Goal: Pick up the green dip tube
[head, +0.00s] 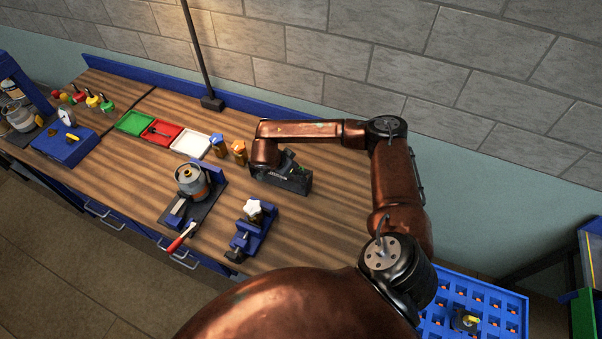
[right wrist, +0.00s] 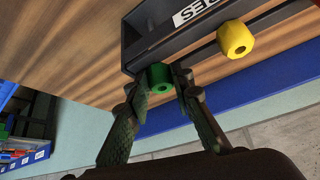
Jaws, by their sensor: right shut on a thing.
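The green dip tube (right wrist: 160,78) shows end-on as a short green cylinder with a dark hole, at the edge of a dark rack (right wrist: 135,48). My right gripper (right wrist: 161,84) has one finger on each side of it and is shut on it. The rest of the tube's length is hidden. In the head view, my copper-coloured right arm reaches over the table to the dark rack (head: 293,181), and the gripper is mostly hidden there by the arm. My left gripper is not in view.
A yellow-ended tube (right wrist: 236,39) lies in the rack beside the green one. The wooden tabletop front right is clear.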

